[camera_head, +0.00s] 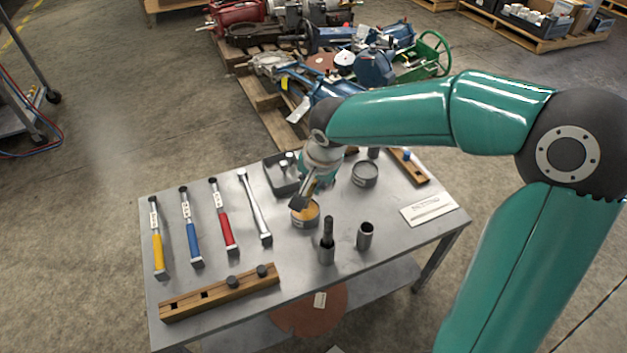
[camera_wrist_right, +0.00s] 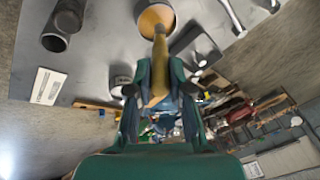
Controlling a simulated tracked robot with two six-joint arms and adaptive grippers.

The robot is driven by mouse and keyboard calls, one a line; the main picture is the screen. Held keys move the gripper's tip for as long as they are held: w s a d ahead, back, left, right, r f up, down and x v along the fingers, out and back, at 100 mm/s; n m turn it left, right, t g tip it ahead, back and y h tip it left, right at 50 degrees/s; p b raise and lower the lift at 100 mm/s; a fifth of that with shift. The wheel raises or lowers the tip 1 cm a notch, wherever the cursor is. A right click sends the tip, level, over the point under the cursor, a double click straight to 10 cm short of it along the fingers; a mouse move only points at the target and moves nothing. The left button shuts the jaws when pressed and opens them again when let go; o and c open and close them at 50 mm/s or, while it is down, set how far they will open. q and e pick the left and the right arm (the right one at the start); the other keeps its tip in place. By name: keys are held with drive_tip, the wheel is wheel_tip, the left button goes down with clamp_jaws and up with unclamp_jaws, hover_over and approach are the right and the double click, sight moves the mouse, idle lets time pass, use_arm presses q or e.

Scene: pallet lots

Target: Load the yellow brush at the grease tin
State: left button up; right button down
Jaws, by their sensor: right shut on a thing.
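The yellow brush (camera_wrist_right: 160,62) is held between the fingers of my right gripper (camera_wrist_right: 160,88) in the wrist view. In the head view the brush (camera_head: 310,188) slants down from my right gripper (camera_head: 318,177), with its dark head over the grease tin (camera_head: 306,222). The tin is round, low and open, with orange-yellow grease in it. It also shows in the wrist view (camera_wrist_right: 171,14), where the brush's far end overlaps it. I cannot tell how deep the bristles are in the grease. My left gripper is out of view.
Tools with yellow (camera_head: 158,250), blue (camera_head: 192,240) and red (camera_head: 225,230) handles lie left of the tin. A dark tray (camera_head: 282,180), another round tin (camera_head: 365,173), two upright cups (camera_head: 365,236), a wooden block (camera_head: 220,293) and a white card (camera_head: 428,209) share the table.

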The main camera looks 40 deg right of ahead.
drive_tip(key=shift+f+b, duration=0.65)
drive_tip(key=shift+b, duration=0.2)
idle(2.1)
drive_tip(key=shift+r+p, duration=2.45)
drive_tip(key=shift+r, duration=1.2)
drive_tip(key=shift+f, duration=0.1)
